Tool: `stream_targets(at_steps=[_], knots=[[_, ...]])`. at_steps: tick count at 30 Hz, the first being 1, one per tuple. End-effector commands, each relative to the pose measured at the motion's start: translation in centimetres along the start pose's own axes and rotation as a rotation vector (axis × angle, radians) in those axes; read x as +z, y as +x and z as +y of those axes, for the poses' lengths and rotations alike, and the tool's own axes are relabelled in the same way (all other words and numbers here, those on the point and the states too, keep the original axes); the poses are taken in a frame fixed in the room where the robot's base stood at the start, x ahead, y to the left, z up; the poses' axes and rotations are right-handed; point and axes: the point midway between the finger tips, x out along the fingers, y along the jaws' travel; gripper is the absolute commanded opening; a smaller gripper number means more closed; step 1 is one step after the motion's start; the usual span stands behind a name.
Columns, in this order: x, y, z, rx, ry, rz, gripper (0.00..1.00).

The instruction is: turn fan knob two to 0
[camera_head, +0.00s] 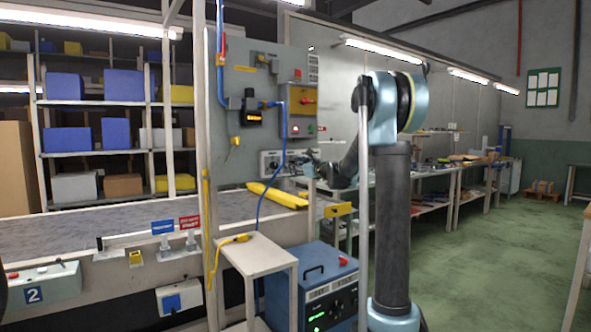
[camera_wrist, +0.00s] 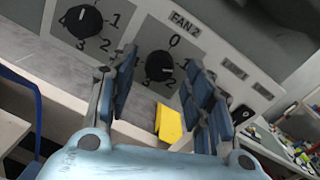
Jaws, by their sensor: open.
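The fan two knob (camera_wrist: 159,66) is a round black dial under the "FAN 2" label in the wrist view. Its pale mark points to the right and slightly down, away from the 0 above it and near the 2 side; the exact setting is hard to read. My gripper (camera_wrist: 160,61) is open, with one blue-padded finger on each side of the knob in the picture. I cannot tell whether either finger touches it. In the head view my gripper (camera_head: 308,164) is at the right side of the small knob panel (camera_head: 270,170), and the individual knobs are too small to read.
Another black knob (camera_wrist: 84,21) with numbers sits left of it in the wrist view. A blue cable (camera_head: 284,135) hangs in front of the control board. A yellow piece (camera_head: 276,196) lies below the panel. A blue machine (camera_head: 320,285) stands on the floor.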

Motion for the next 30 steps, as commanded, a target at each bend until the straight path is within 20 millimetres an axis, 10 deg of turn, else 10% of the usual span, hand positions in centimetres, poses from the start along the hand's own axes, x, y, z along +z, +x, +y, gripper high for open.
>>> stream_targets(at_steps=[14,20,30], knots=[[0.01,1.27,0.07,0.001,0.000,0.000,0.47],[0.00,1.25,0.06,0.001,0.000,0.000,0.04],[0.00,1.24,0.04,0.001,-0.021,0.001,0.03]])
